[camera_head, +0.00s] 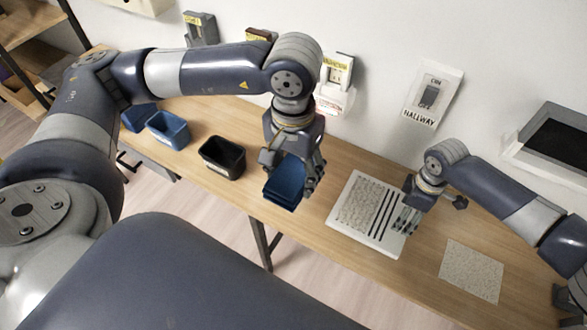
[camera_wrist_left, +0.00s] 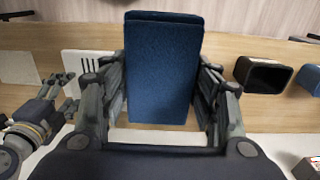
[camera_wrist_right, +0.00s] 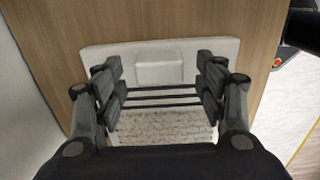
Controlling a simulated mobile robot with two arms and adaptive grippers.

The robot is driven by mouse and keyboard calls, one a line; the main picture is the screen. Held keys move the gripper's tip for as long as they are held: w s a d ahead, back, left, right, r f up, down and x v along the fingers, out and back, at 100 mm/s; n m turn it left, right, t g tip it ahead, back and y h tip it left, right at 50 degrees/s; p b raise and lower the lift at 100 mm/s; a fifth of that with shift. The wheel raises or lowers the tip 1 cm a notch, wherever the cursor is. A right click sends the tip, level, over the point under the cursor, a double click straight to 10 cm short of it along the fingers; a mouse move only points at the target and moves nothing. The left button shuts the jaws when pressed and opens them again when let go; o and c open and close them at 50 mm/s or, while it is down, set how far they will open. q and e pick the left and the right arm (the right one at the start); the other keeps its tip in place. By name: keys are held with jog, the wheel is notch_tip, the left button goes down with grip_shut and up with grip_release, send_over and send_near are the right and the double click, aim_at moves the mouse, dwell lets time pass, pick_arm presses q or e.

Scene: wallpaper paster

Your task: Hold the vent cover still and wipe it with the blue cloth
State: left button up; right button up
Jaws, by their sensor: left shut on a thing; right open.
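The blue cloth (camera_head: 284,186) is a thick folded pad held in my left gripper (camera_head: 290,172), near the table's front edge. It fills the space between the fingers in the left wrist view (camera_wrist_left: 162,70). The vent cover (camera_head: 346,232) is a white plate with dark slots and a speckled grey patch, lying on the table right of the cloth. My right gripper (camera_head: 406,218) is open over the cover's right end. In the right wrist view, its fingers (camera_wrist_right: 160,85) stand apart on either side of a raised block on the cover (camera_wrist_right: 220,50). Contact with the cover cannot be told.
A black bin (camera_head: 222,158) and a blue bin (camera_head: 168,130) stand left on the wooden table (camera_head: 290,240). A speckled square (camera_head: 471,270) lies at the right. A switch plate labelled HALLWAY (camera_head: 432,97) and other small boxes are at the wall.

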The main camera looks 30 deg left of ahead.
jog(key=shift+f, duration=0.15)
dwell(0.3)
jog(key=shift+f+b, duration=0.55)
jog(key=shift+f, duration=0.3)
jog(key=shift+c, duration=0.6)
jog(key=c, duration=1.4)
jog(key=shift+o, duration=0.2)
